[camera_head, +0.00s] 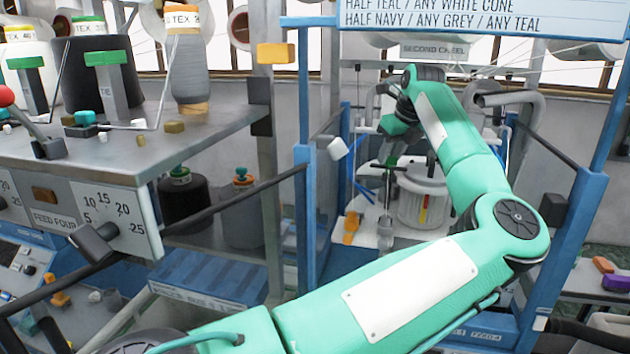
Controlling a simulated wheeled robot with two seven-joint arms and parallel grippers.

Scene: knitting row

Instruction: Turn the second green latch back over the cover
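My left arm comes in from the lower left, bends at the right and reaches back to the left. Its gripper (386,167) points down beside a white round pot (422,198) inside the blue frame. A small green piece shows at the fingers; I cannot tell whether it is a latch or whether they hold it. The finger opening is too small to judge. Two grey posts with green tops, a nearer one (108,58) and a farther-left one (27,62), stand on the left table. I cannot identify the cover. My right gripper is not in view.
The grey table (60,162) at left holds yarn cones, including a grey one (187,70). A blue upright (306,220) stands left of the gripper, another (575,240) at right.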

